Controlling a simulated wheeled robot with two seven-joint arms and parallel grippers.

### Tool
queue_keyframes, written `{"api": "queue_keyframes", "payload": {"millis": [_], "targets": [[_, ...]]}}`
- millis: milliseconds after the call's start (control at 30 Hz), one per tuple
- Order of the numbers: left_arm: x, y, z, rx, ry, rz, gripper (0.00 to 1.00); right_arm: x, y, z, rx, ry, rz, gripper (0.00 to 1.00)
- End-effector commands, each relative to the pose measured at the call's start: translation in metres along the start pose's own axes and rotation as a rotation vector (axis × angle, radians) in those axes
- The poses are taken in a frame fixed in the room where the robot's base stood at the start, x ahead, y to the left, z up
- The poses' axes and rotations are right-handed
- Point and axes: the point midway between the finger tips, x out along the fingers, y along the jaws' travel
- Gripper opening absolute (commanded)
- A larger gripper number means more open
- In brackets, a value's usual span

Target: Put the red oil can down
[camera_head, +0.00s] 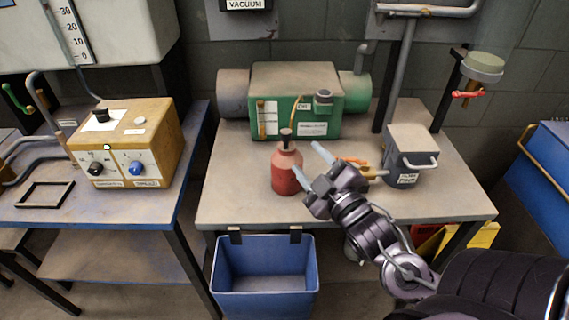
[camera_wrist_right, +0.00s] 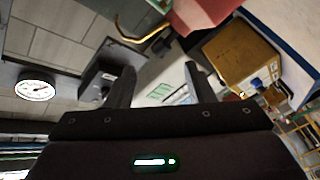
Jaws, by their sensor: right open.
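The red oil can (camera_head: 286,170) stands upright on the bench top (camera_head: 235,195), in front of the green machine. Its dark cap is on top. My right gripper (camera_head: 309,160) is open just to the right of the can, and one fingertip overlaps the can's right edge in the head view. I cannot tell whether it touches. In the right wrist view the can (camera_wrist_right: 208,10) shows at the top edge, partly cut off, and is not between the open fingers (camera_wrist_right: 161,75). My left gripper is not in view.
The green oil machine (camera_head: 295,100) stands behind the can. A blue bin (camera_head: 265,277) hangs at the front edge. The bench's front left is clear. A yellow control box (camera_head: 125,145) sits on the left table.

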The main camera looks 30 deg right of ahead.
Motion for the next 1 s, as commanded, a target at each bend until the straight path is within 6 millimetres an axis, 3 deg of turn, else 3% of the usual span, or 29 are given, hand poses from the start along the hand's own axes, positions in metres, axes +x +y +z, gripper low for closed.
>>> {"api": "queue_keyframes", "payload": {"millis": [100,200,333,767,1000], "targets": [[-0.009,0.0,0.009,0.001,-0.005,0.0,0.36,0.004,0.007,-0.01,0.345,-0.028,0.017,0.48],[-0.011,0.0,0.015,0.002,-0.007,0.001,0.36,0.005,0.009,-0.013,0.578,-0.047,0.033,0.48],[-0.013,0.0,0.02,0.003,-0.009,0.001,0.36,0.006,0.009,-0.015,0.764,-0.062,0.047,0.48],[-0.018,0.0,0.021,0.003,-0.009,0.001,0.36,0.034,0.009,-0.011,0.833,-0.065,0.054,0.48],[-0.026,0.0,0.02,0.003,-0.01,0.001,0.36,0.065,0.009,-0.003,0.83,-0.064,0.054,0.48]]}}
